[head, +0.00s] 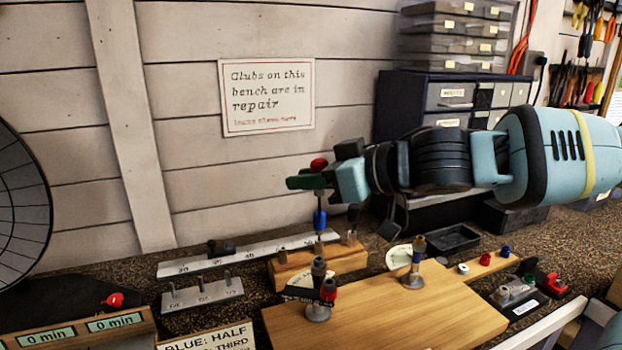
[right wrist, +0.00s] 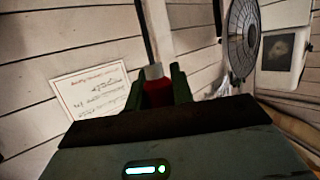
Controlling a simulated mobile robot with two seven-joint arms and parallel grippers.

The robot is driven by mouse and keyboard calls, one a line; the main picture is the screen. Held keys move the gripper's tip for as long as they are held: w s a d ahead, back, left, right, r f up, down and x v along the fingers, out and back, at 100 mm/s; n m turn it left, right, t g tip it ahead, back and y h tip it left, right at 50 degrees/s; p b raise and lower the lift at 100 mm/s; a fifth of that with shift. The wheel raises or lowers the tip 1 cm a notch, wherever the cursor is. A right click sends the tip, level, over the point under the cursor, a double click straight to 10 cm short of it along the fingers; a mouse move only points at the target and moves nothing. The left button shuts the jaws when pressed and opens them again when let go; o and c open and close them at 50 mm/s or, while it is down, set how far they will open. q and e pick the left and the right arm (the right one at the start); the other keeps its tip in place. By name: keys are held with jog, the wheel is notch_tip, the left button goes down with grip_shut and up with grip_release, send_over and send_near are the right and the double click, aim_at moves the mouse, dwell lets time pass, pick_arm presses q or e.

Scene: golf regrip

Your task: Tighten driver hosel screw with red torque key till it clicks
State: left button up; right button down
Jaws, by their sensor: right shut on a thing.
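My right gripper (head: 307,181) reaches in from the right above the bench, its green fingers closed around a red-handled key. The key's red top (head: 318,163) shows just above the fingers. In the right wrist view the red handle (right wrist: 157,92) with a grey end sits between both fingers. A blue-handled key (head: 319,219) stands upright below the gripper at the wooden rack (head: 290,270), and a dark-handled one (head: 353,214) stands beside it. Upright hosel-like posts (head: 413,255) stand on the wooden board (head: 380,310). I cannot make out a driver head or screw. My left gripper is not in view.
Steel strips with pegs (head: 202,294) lie left of the rack. A black tray (head: 455,238) lies behind the board. Small coloured caps (head: 504,251) sit on a strip at the right. Drawer cabinets (head: 450,95) stand at the wall, and a sign (head: 266,96) hangs on it.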

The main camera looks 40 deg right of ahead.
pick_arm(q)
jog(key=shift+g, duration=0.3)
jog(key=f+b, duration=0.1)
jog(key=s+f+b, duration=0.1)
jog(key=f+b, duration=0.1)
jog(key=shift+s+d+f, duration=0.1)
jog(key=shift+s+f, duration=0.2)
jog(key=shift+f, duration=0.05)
pick_arm(e)
notch_tip(320, 180, down, 6)
jog(key=shift+r, duration=0.15)
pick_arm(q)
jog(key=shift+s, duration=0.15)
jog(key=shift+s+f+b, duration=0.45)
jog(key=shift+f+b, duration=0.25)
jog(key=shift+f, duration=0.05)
pick_arm(e)
jog(key=shift+f, duration=1)
jog(key=c, duration=1.1)
grip_release()
